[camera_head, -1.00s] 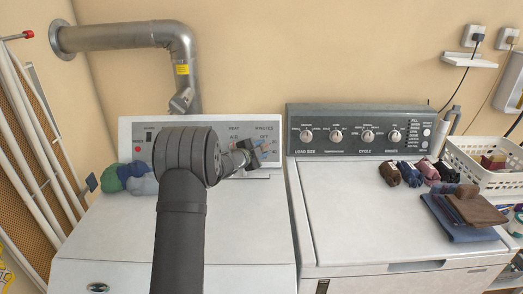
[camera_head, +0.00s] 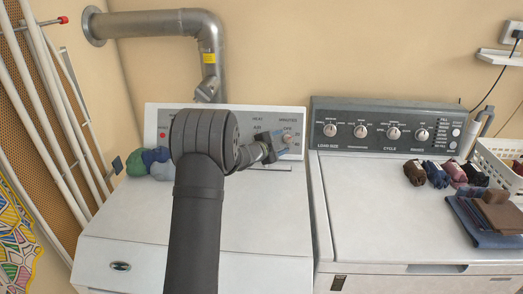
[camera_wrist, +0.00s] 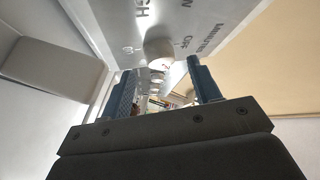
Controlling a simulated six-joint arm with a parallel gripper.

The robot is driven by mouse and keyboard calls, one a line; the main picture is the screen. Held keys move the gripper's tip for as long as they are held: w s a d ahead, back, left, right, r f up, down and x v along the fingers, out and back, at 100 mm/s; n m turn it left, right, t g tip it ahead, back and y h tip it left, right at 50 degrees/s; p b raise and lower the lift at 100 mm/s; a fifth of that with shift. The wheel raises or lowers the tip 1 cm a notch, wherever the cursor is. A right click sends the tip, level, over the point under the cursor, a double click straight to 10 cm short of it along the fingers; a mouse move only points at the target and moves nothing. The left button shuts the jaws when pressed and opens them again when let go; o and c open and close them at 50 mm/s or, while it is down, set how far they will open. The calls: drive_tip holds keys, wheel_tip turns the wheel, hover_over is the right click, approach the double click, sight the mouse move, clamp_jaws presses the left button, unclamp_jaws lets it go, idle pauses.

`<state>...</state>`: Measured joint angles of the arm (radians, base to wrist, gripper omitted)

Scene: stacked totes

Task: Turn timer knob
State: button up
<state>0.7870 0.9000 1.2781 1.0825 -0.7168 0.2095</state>
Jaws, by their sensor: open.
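The white dryer's control panel (camera_head: 240,118) stands at the back of its top, with a MINUTES label at its right end. The timer knob (camera_head: 287,138) is just below that label, partly hidden by my gripper (camera_head: 276,147). In the wrist view a round white knob (camera_wrist: 159,47) beside the OFF and MINUTES lettering shows between and beyond my two blue fingers. My gripper (camera_wrist: 163,85) is open, one finger on either side of the knob in that view. I cannot tell whether either finger touches it.
A washer with several knobs on its dark panel (camera_head: 385,130) stands to the right. Rolled socks (camera_head: 415,172) and folded cloths (camera_head: 485,215) lie on it. More rolled cloths (camera_head: 157,160) lie on the dryer's left. A metal duct (camera_head: 150,24) runs above. The dryer's front top is clear.

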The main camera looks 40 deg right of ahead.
sight(287, 139)
drive_tip(key=v, duration=1.4)
drive_tip(key=shift+a, duration=0.3)
drive_tip(key=shift+d+r, duration=0.1)
drive_tip(key=x, duration=1.7)
drive_tip(key=shift+d, duration=0.2)
drive_tip(key=shift+a, duration=0.15)
